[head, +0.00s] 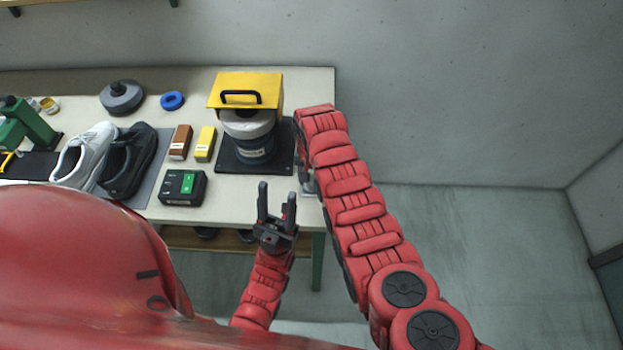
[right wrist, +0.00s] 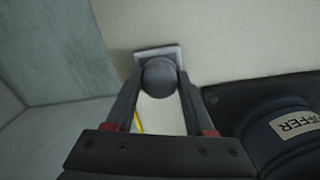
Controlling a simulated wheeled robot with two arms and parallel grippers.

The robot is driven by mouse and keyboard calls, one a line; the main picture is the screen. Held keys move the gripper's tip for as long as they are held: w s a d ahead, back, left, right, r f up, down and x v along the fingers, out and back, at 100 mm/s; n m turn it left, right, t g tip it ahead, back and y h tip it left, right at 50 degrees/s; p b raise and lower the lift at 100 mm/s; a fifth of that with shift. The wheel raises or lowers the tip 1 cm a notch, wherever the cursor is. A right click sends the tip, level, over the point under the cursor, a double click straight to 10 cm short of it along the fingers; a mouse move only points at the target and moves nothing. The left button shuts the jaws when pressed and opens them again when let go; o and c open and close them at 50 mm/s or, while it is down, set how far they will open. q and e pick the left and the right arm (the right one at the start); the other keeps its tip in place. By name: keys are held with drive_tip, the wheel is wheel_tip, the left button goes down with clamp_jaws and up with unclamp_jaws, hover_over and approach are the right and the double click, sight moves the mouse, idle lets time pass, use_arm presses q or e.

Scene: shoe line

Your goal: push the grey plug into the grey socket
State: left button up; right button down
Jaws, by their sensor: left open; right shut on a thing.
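The grey plug (right wrist: 160,74) shows in the right wrist view as a dark grey rounded end between the fingertips of my right gripper (right wrist: 158,86), which is shut on it. Right behind it is a pale grey square plate, the grey socket (right wrist: 143,53), on the light tabletop. The plug overlaps the plate; I cannot tell how deep it sits. In the head view, my right arm mostly hides this spot at the table's right edge. My left gripper (head: 276,208) is open and empty, in front of the table's front edge.
A buffer machine (head: 249,148) with a yellow hood (head: 245,90) stands on a dark mat (head: 283,160) close beside my right gripper. A black box with a green panel (head: 183,188), brown and yellow boxes (head: 204,144) and a pair of shoes (head: 127,160) lie further left.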

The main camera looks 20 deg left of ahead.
drive_tip(key=shift+c, duration=0.9)
unclamp_jaws()
wheel_tip(320, 180, up, 6)
drive_tip(key=b, duration=0.2)
drive_tip(key=shift+f+b, duration=0.1)
drive_tip(key=shift+b, duration=0.2)
wheel_tip(320, 180, up, 12)
drive_tip(key=p, duration=0.8)
drive_tip(key=shift+f+p, duration=0.2)
drive_tip(key=shift+p, duration=0.1)
